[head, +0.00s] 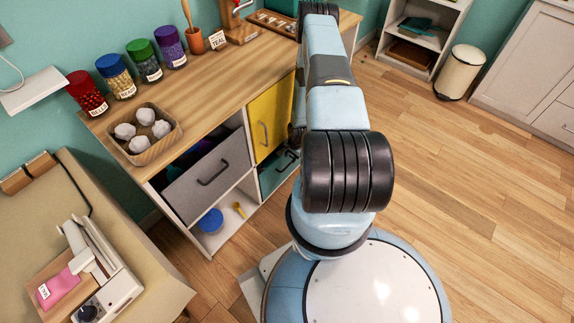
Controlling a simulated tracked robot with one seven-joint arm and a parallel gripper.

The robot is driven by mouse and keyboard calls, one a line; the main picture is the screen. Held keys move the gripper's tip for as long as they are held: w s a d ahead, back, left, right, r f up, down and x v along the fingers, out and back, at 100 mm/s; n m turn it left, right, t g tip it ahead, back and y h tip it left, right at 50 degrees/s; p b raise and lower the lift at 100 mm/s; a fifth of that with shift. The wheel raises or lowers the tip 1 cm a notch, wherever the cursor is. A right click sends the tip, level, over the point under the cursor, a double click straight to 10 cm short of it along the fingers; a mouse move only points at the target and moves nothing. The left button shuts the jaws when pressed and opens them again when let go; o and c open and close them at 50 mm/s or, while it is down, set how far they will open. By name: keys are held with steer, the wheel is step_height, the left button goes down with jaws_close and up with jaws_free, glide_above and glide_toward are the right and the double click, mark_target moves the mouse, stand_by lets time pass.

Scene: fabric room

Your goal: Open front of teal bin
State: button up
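The teal bin (273,178) sits in the lower right compartment of the wooden-topped cabinet, under the yellow front. Its dark handle shows near its upper right, close beside my arm. My arm covers its right part, and I cannot tell whether its front stands slightly out. My gripper (295,138) is mostly hidden behind my arm. Only a dark part shows by the right edge of the yellow front, near the teal bin's handle.
The grey bin (207,178) is pulled out on the left. The yellow front (270,119) looks shut. An open shelf below holds a blue-lidded tub (210,221). Jars and a wooden tray (168,143) stand on top. Floor to the right is clear up to a cream trash can (459,72).

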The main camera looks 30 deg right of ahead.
mark_target(288, 166)
steer(key=f, duration=0.2)
steer(key=w+f, duration=0.1)
steer(key=f, duration=0.4)
steer(key=shift+w+a+f, duration=0.2)
steer(key=shift+f, duration=0.15)
steer(key=shift+c, duration=0.5)
jaws_close()
